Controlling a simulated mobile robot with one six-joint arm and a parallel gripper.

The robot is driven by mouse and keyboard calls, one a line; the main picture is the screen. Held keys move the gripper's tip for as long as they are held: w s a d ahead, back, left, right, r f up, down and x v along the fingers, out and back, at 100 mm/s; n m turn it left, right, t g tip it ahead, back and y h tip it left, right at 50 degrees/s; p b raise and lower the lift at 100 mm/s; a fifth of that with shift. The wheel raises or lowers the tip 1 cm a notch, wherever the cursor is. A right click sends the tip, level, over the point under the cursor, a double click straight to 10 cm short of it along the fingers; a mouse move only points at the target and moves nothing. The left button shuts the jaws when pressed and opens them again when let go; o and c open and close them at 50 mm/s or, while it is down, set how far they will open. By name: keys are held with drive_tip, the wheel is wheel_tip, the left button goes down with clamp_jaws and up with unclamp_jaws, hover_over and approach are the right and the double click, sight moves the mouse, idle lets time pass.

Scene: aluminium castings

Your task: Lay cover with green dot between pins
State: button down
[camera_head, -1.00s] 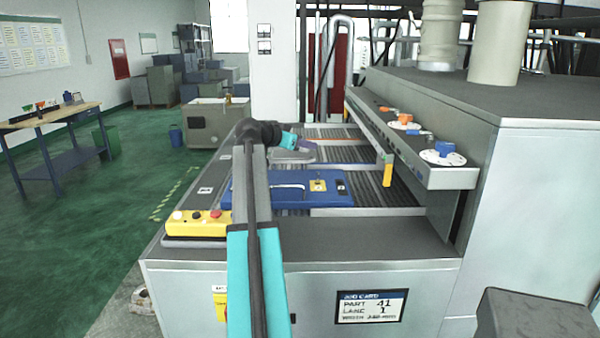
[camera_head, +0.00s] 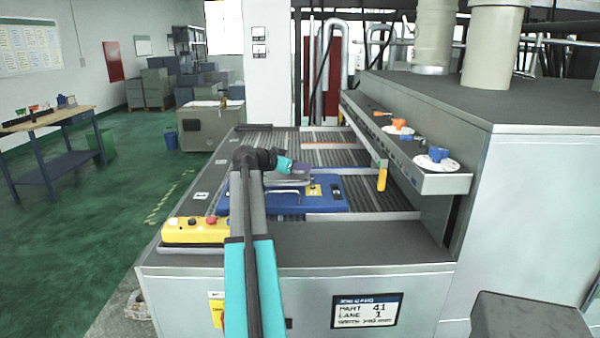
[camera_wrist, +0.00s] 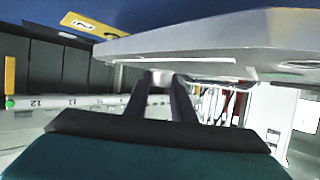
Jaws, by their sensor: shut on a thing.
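My gripper (camera_head: 300,170) is shut on a flat grey metal cover (camera_head: 285,182). In the wrist view the two dark fingers (camera_wrist: 161,92) meet at the cover's underside, and the cover (camera_wrist: 195,42) spans the upper right. The cover is over the left rear part of a blue plate (camera_head: 325,203) on the slatted bed; I cannot tell how large the gap is. The blue plate also shows at the top of the wrist view (camera_wrist: 130,12).
A yellow button box (camera_head: 195,231) stands at the bed's front left corner. A grey ledge (camera_head: 410,150) with orange and blue knobs runs along the right, with a yellow hanging piece (camera_head: 382,179) below it. A numbered strip (camera_wrist: 70,102) crosses the wrist view.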

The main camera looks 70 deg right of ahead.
sight(276, 181)
drive_tip(key=shift+f, duration=1.1)
drive_tip(key=shift+f, duration=0.1)
drive_tip(key=c, duration=1.8)
unclamp_jaws()
drive_tip(key=b+v, duration=0.2)
drive_tip(key=v, duration=1)
drive_tip(key=shift+d, duration=0.1)
